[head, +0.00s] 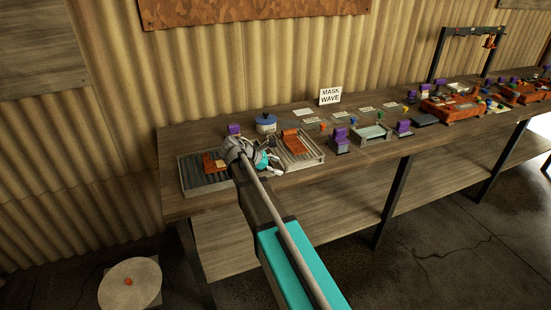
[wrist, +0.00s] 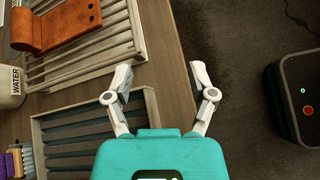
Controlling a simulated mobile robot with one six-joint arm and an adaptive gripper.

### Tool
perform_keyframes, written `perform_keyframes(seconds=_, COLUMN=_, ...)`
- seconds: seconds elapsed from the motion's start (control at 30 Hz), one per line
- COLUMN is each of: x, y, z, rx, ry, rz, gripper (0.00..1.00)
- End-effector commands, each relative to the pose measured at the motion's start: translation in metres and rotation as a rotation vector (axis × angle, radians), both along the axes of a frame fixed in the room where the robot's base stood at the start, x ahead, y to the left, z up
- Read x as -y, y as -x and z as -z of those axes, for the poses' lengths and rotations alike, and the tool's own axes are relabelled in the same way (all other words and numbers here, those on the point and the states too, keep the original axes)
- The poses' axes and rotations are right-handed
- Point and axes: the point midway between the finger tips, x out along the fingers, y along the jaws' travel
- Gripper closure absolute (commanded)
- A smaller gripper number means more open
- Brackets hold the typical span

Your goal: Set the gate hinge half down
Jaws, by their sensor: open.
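A flat orange-brown plate with a rolled end, which looks like a hinge half (head: 293,141), lies on the pale slatted rack (head: 318,152). In the wrist view this hinge half (wrist: 62,24) is at the upper left, on the rack bars (wrist: 92,62). Another orange-brown piece (head: 210,162) lies on the dark slatted tray (head: 190,182) at the left end; I cannot tell which is the gate's. My gripper (head: 272,164) is above the bench's front edge beside the rack. In the wrist view my gripper (wrist: 158,82) has its fingers apart and nothing between them.
A blue-lidded pot (head: 266,124) labelled WATER and a purple-topped item (head: 234,129) stand behind. Purple blocks (head: 340,138), a shallow tray (head: 371,136) and orange assemblies (head: 452,106) fill the bench rightward. A dark box (wrist: 300,95) with lights is below the bench edge.

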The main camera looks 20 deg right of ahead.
Motion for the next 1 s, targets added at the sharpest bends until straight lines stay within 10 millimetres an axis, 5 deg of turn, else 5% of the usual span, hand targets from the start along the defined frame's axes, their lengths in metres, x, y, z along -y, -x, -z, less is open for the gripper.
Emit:
perform_keyframes(seconds=0.57, x=-0.025, y=0.072, z=0.04, rx=0.283, ry=-0.304, rz=0.294, gripper=0.28)
perform_keyframes(seconds=1.0, x=-0.089, y=0.176, z=0.076, rx=0.559, ry=-0.715, rz=0.928, gripper=0.28)
